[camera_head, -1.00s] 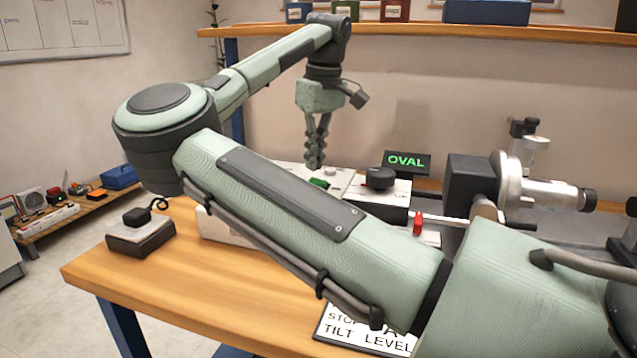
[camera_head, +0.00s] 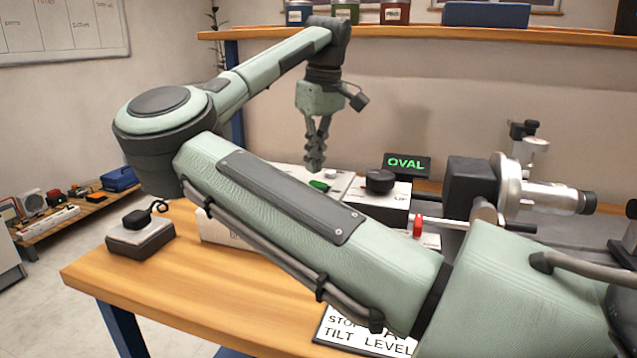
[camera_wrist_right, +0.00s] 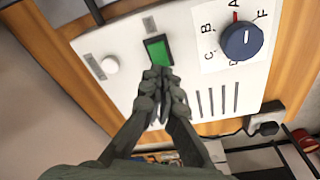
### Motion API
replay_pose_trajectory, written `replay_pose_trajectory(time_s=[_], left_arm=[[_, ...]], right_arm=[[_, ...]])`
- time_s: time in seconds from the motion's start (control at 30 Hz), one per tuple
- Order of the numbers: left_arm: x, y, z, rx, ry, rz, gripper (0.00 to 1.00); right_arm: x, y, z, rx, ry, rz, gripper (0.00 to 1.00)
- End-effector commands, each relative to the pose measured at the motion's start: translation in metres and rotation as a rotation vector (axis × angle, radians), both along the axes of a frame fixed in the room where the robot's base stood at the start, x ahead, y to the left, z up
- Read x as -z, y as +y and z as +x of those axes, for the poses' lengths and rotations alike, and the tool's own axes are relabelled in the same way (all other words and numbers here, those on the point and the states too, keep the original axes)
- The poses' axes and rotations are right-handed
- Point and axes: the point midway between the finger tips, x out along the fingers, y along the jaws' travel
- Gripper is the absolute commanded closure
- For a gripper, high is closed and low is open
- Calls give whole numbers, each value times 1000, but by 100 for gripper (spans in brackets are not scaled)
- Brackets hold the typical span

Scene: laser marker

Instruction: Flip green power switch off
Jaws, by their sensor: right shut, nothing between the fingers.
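The green power switch (camera_head: 319,186) is on the white control box (camera_head: 225,229), largely behind my right arm in the head view. In the right wrist view the green switch (camera_wrist_right: 158,51) sits in a dark frame on the white panel (camera_wrist_right: 200,80). My right gripper (camera_head: 314,166) points down just above the switch. In the wrist view its closed fingertips (camera_wrist_right: 162,72) are at the near edge of the switch, with nothing between them. I cannot tell whether they touch it. My left gripper is not in view.
A blue knob (camera_wrist_right: 242,41) with letters and a white button (camera_wrist_right: 109,65) flank the switch. A display reading OVAL (camera_head: 407,165) and the metal laser device (camera_head: 520,188) stand to the right. A small black-topped box (camera_head: 140,234) sits at the table's left.

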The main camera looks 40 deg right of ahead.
Motion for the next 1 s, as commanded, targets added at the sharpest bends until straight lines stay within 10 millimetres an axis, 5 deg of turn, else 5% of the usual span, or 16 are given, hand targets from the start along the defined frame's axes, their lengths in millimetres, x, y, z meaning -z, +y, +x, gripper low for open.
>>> replay_pose_trajectory(time_s=[1.0], left_arm=[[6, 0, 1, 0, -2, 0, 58]], right_arm=[[11, 0, 0, 0, 0, 0, 100]])
